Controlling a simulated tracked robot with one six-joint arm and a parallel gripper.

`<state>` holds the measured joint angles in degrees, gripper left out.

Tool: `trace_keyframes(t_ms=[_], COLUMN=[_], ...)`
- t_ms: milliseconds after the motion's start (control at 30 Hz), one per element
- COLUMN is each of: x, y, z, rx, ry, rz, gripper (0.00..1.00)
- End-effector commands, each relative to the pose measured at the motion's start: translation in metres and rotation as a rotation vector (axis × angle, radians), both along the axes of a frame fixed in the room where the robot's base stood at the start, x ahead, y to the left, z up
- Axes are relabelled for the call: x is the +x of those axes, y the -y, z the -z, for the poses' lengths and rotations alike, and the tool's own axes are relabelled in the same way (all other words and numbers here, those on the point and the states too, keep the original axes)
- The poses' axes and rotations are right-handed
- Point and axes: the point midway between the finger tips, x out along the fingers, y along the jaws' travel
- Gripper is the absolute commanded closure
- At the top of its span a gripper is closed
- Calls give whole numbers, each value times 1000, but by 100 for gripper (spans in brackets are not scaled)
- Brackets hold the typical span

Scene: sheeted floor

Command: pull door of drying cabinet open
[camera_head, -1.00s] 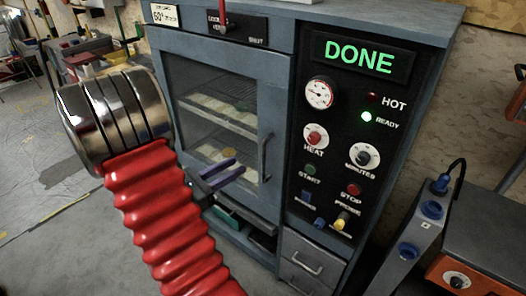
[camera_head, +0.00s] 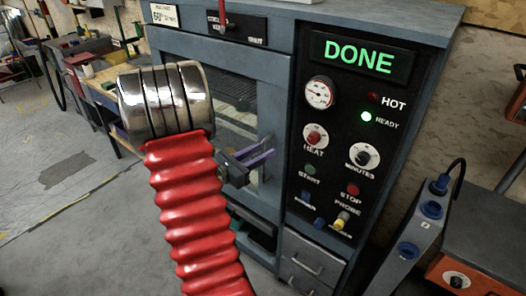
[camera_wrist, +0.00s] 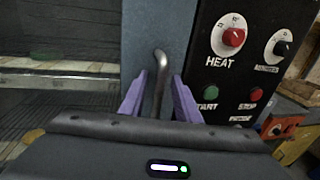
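The drying cabinet's door (camera_head: 270,70) is shut, with a dark window showing racks inside. Its upright metal handle (camera_wrist: 161,70) runs along the door's right edge, close to the control panel. My gripper (camera_head: 266,155) is open at the handle's height, its purple fingers pointing at the door. In the wrist view the two fingers (camera_wrist: 158,84) stand apart, one on each side of the handle, with a gap to each. The handle's lower part is hidden by the gripper body. My red arm covers the door's left part in the head view.
The control panel (camera_head: 340,150) right of the door reads DONE, with a green READY light. A red-tipped latch lever (camera_head: 223,20) sits above the door. Drawers (camera_head: 308,262) are below the panel. A grey box (camera_head: 415,235) stands right. Floor is clear at left.

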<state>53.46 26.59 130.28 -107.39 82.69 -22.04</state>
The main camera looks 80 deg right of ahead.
Motion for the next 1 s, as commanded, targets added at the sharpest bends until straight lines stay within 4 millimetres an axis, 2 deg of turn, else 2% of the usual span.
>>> trace_keyframes(t_ms=[367,800,1000], x=[-3,-3,-3], y=[5,5,5], z=[0,0,0], rx=[0,-1,-1], ry=[0,-1,-1], rz=[-1,-1,-2], gripper=[71,100,100])
